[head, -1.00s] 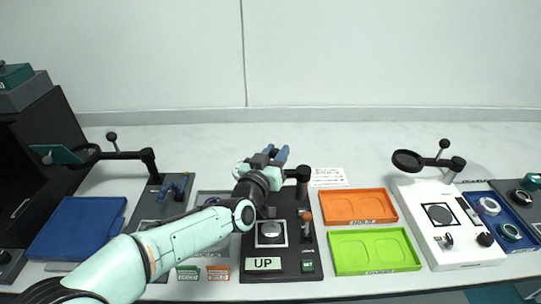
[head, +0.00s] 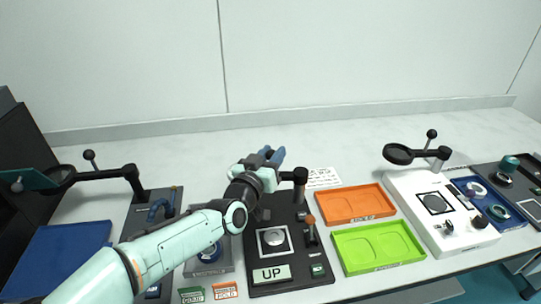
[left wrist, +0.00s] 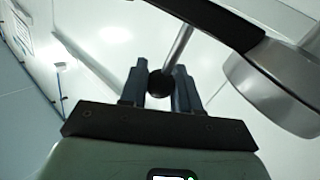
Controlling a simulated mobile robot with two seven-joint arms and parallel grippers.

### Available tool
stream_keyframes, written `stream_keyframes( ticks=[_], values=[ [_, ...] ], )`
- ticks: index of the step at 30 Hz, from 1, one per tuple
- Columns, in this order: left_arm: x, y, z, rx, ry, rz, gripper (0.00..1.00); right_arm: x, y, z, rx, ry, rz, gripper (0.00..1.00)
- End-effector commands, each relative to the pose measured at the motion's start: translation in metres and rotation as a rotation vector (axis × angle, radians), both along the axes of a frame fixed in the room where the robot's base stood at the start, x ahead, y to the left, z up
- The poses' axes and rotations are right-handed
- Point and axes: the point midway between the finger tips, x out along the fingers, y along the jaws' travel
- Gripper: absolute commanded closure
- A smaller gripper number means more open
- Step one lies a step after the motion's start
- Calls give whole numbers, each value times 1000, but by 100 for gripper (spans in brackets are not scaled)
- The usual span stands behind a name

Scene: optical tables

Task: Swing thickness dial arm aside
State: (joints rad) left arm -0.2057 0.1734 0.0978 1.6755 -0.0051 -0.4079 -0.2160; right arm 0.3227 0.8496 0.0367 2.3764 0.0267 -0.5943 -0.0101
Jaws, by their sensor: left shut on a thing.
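The thickness dial station is a black base (head: 285,268) with an "UP" sign and a round silver pad (head: 274,238). Its short black post (head: 299,183) stands at the back. My left gripper (head: 271,155) is over the back of the station, left of the post. In the left wrist view its fingers (left wrist: 160,92) are shut on a black ball knob (left wrist: 157,83). A metal rod joins the knob to the black dial arm (left wrist: 228,22). A silver cylinder (left wrist: 275,85) hangs from the arm. My gripper hides most of the arm in the head view. My right gripper is not in view.
An orange tray (head: 355,204) and a green tray (head: 378,247) lie right of the station. A white station (head: 462,238) with a magnifier arm (head: 418,153) stands farther right. At left are another magnifier arm (head: 100,175) and a blue tray (head: 60,255).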

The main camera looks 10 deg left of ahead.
Motion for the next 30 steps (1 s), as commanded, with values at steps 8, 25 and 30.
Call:
stream_keyframes(
  ticks=[8, 25, 30],
  values=[
    [1, 2, 1, -1, -2, 4, 100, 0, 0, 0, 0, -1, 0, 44],
    [-16, 5, 1, 1, -1, 1, 46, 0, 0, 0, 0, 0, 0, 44],
    [-51, 13, 2, 2, -2, 2, 46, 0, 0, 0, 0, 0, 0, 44]
  ],
)
